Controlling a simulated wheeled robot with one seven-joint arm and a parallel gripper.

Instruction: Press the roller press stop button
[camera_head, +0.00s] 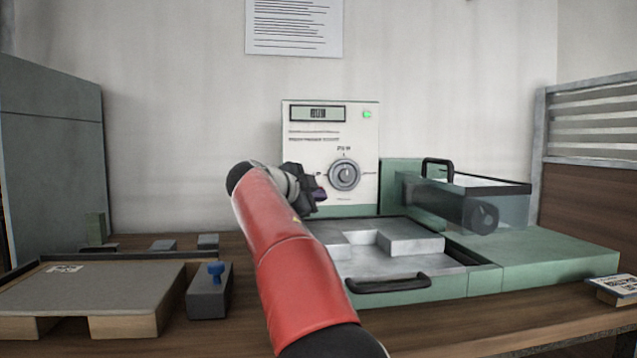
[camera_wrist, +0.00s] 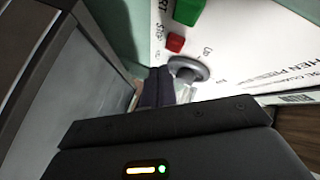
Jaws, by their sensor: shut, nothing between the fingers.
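The roller press control panel (camera_head: 300,150) stands upright at the back, with a display, a lit green lamp and a round dial (camera_head: 344,174). In the wrist view, a red button (camera_wrist: 175,43) sits on the panel beside lettering that seems to read STOP. A larger green button (camera_wrist: 188,12) is next to it, and the grey dial (camera_wrist: 190,68) also shows. In the head view, the two buttons cannot be seen; my gripper and arm cover the panel's lower left. My gripper (camera_head: 318,194) is shut and empty there. Its dark fingertips (camera_wrist: 158,75) appear close to the dial; contact cannot be told.
The green press bed (camera_head: 485,280) with a black handle (camera_head: 390,284) lies below the panel. A clear guard (camera_head: 500,184) covers the roller at right. At left are a tray board (camera_head: 110,288) and a grey block with a blue knob (camera_head: 215,272).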

